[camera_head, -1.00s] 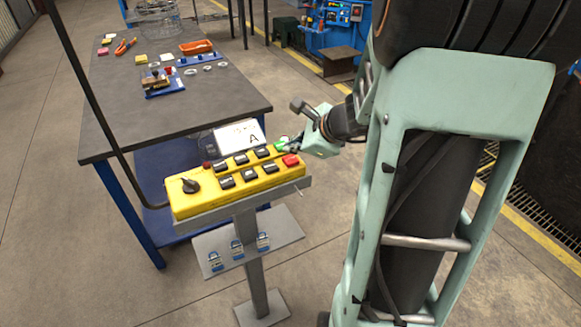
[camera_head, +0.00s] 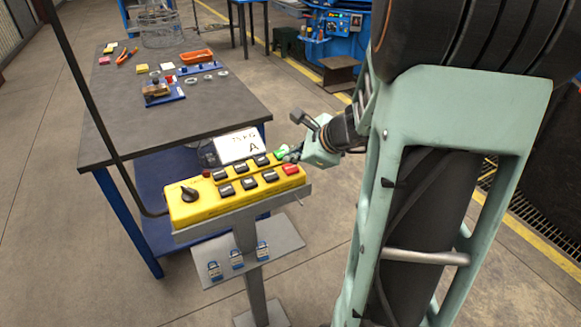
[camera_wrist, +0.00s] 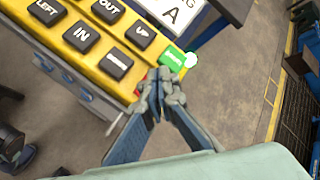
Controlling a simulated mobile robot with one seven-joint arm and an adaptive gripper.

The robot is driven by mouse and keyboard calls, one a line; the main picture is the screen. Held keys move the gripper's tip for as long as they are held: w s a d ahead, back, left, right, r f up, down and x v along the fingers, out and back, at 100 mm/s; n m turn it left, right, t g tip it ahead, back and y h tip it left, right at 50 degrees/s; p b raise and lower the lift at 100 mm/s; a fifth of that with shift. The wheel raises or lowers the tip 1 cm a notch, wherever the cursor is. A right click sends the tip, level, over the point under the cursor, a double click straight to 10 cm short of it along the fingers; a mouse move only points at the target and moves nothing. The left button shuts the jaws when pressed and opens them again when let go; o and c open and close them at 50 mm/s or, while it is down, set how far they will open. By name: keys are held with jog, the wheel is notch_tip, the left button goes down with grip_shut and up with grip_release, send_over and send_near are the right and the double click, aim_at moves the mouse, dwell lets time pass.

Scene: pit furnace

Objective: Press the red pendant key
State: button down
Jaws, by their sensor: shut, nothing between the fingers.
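The yellow pendant box (camera_head: 209,211) lies on a grey stand, with two rows of black keys, a dark rotary knob (camera_head: 189,194) at its left end and coloured keys at its right end. The red key (camera_head: 290,169) is at the near right corner. The green key (camera_head: 281,152) is behind it and also shows in the wrist view (camera_wrist: 172,58). My gripper (camera_head: 292,157) is shut and empty, its tips at the box's right end beside the green and red keys. In the wrist view my fingers (camera_wrist: 158,86) hide most of the red key. Contact cannot be told.
A white card marked A (camera_head: 238,146) stands behind the box. A dark-topped workbench (camera_head: 130,100) with small parts and an orange tray (camera_head: 197,56) is behind left. A black cable (camera_head: 90,110) runs to the box's left end. Small padlocks hang on the stand's lower plate (camera_head: 285,232).

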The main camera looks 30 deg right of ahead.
aim_at(293, 169)
jog(key=shift+f, duration=0.15)
dwell(0.4)
jog(key=shift+f+b, duration=0.3)
jog(key=shift+b, duration=0.3)
jog(key=shift+f+b, duration=0.45)
jog(key=shift+b, duration=0.05)
dwell(0.4)
dwell(0.4)
jog(key=shift+r+p, duration=0.7)
jog(key=shift+r, duration=0.2)
jog(key=shift+r, duration=0.1)
notch_tip(293, 169, up, 5)
jog(key=p, duration=0.4)
jog(key=shift+d, duration=0.1)
